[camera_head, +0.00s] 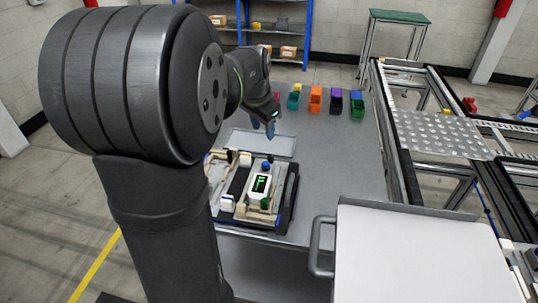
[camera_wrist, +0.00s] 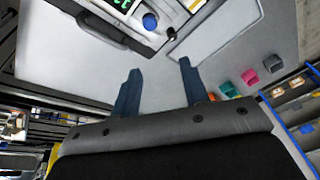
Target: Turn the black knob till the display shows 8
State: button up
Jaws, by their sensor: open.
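A white device with a dark display (camera_head: 261,183) showing green digits sits on the fixture pallet (camera_head: 284,205) in the head view; the digits are too small to read. The display (camera_wrist: 116,5) is cut off at the top of the wrist view. A blue knob (camera_head: 267,166) is at the device's far end, and it also shows in the wrist view (camera_wrist: 150,21). A green knob (camera_head: 265,203) is at the near end. A small dark shape (camera_head: 231,156) at the pallet's far left may be the black knob; I cannot tell. My gripper (camera_head: 263,126) is open and empty, beyond and above the pallet; its blue fingers (camera_wrist: 157,82) are apart.
A flat light tray (camera_head: 262,143) lies beyond the pallet. Several coloured bins (camera_head: 316,99) stand along the table's far edge. A white-topped cart (camera_head: 420,255) is at the front right, beside a conveyor frame (camera_head: 440,135). The grey table (camera_head: 340,160) is clear right of the pallet.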

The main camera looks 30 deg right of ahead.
jog(key=w+f+n+t, duration=0.1)
jog(key=w+n, duration=0.1)
jog(key=n, duration=0.3)
jog(key=h, duration=0.1)
send_near(270, 156)
jog(key=x, duration=0.9)
jog(key=shift+d+f, duration=0.1)
jog(key=shift+f, duration=0.05)
grip_shut()
